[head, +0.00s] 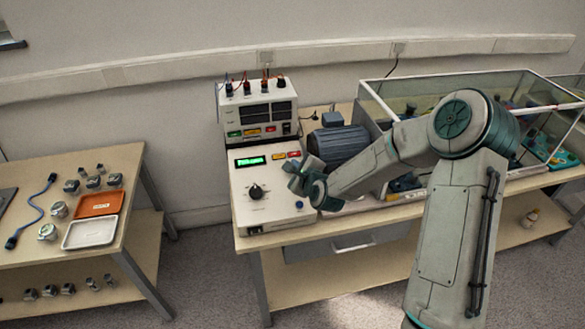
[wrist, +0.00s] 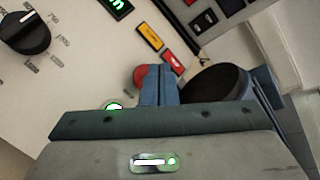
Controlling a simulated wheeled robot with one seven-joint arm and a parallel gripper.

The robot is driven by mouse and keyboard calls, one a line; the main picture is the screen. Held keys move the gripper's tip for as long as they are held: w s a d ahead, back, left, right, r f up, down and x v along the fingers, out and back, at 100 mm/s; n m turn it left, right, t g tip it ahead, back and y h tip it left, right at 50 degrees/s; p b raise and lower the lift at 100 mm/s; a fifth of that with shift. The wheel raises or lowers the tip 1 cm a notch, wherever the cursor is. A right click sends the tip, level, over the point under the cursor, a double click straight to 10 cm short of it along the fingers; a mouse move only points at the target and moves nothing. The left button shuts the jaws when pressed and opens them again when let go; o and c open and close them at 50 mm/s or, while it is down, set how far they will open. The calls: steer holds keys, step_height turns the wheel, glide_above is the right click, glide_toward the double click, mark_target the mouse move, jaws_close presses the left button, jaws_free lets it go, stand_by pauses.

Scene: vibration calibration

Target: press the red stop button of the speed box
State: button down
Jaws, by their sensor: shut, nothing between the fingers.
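The speed box (head: 245,215) is a pale sloped box on the bench, with a lit green display (head: 250,161) and a black dial knob (head: 256,191). The round red stop button (wrist: 140,75) shows in the wrist view, partly covered by my fingers. In the head view my gripper hides it. My gripper (head: 295,170) is shut and empty over the right side of the panel; its fingertips (wrist: 159,70) overlap the button's right edge in the wrist view. I cannot tell whether they touch it. A green-lit button (wrist: 115,106) is partly hidden by my gripper.
A blue-grey motor (head: 338,141) stands close to the right of the box. A meter unit (head: 259,108) with cables is behind. A glass-walled case (head: 400,95) is further right. A side table (head: 110,160) with trays and metal parts is left, across a floor gap.

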steer(key=shift+f, duration=0.15)
steer(key=shift+w+f+b, duration=0.15)
steer(key=shift+f+b, duration=0.15)
steer(key=shift+b, duration=0.3)
steer(key=shift+w+a+f+b, duration=0.15)
steer(key=shift+f+b, duration=0.15)
steer(key=shift+b, duration=0.15)
stand_by(0.4)
steer(key=shift+r, duration=0.1)
steer(key=shift+s+r+p, duration=0.3)
steer(key=shift+r+p, duration=0.05)
steer(key=shift+r, duration=0.3)
steer(key=r+p, duration=0.1)
steer(key=s+r+p, duration=0.1)
steer(key=r, duration=0.1)
steer(key=s+d+r+p, duration=0.1)
steer(key=shift+r, duration=0.25)
stand_by(0.3)
stand_by(0.6)
